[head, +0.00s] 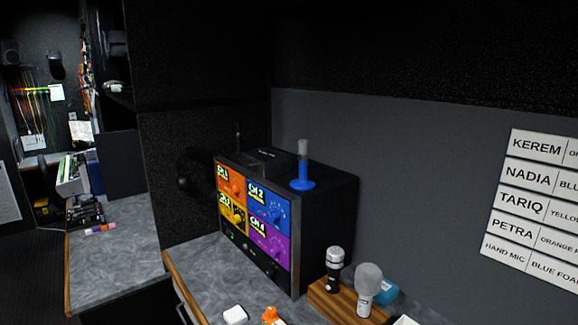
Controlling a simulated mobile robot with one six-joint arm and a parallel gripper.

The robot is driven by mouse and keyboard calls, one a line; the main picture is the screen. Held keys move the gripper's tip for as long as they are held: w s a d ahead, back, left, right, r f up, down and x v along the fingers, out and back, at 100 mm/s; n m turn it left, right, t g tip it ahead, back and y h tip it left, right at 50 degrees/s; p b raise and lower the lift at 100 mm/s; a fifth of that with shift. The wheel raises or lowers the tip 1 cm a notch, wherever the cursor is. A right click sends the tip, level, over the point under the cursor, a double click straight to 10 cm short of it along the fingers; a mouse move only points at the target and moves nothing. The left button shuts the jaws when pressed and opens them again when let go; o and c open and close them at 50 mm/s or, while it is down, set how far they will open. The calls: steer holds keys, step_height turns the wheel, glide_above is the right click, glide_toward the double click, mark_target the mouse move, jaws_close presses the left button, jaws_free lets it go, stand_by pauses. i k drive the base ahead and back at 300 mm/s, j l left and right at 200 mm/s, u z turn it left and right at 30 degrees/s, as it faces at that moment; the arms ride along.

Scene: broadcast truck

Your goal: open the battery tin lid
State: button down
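I cannot make out a battery tin or its lid for certain in the head view. A small white block (235,315) sits on the grey counter (205,271) at the bottom edge. It is too small and cut off to identify. My gripper is not in view, so its state and what it may hold do not show.
A black rack unit with a four-colour panel (254,213) stands on the counter, a blue-based post (302,172) on top. A wooden stand (345,308) with two microphones is at its right. An orange object (271,316) lies in front. Name strips (536,209) hang on the wall.

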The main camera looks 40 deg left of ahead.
mark_target(266, 157)
steer(key=u, duration=1.9)
